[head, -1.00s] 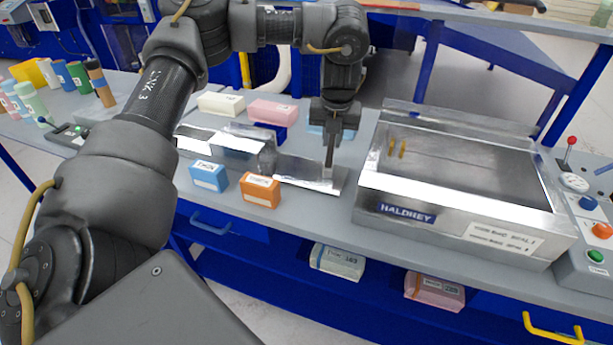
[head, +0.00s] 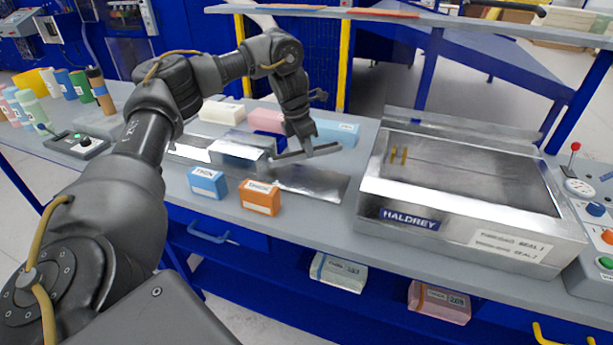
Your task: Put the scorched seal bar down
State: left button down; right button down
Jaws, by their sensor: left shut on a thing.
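My left gripper (head: 304,148) is shut on a thin, dark grey bar (head: 325,150), which looks like the seal bar. The bar lies almost level across the picture, in front of the pink and light blue blocks in this view. It appears to be held above the bench, near a flat silver plate (head: 315,183), though the exact gap is hard to judge. Any scorch marks are too small to make out. The gripper covers part of the bar. My right gripper is not in view.
A silver block (head: 240,154) stands left of the plate. Blue (head: 207,183) and orange (head: 260,198) boxes stand at the front. White (head: 222,112), pink (head: 267,121) and light blue (head: 337,132) blocks stand behind. The large metal sealer (head: 455,190) fills the right.

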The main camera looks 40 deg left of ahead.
aim_at(305, 158)
pick_arm(q)
notch_tip(305, 158, down, 3)
jog(key=shift+f, duration=0.2)
jog(key=shift+a+f, duration=0.1)
jog(key=shift+f, duration=0.55)
notch_tip(305, 158, down, 3)
jog(key=shift+f, duration=0.2)
jog(key=c, duration=1.3)
grip_release()
jog(key=shift+c, duration=0.2)
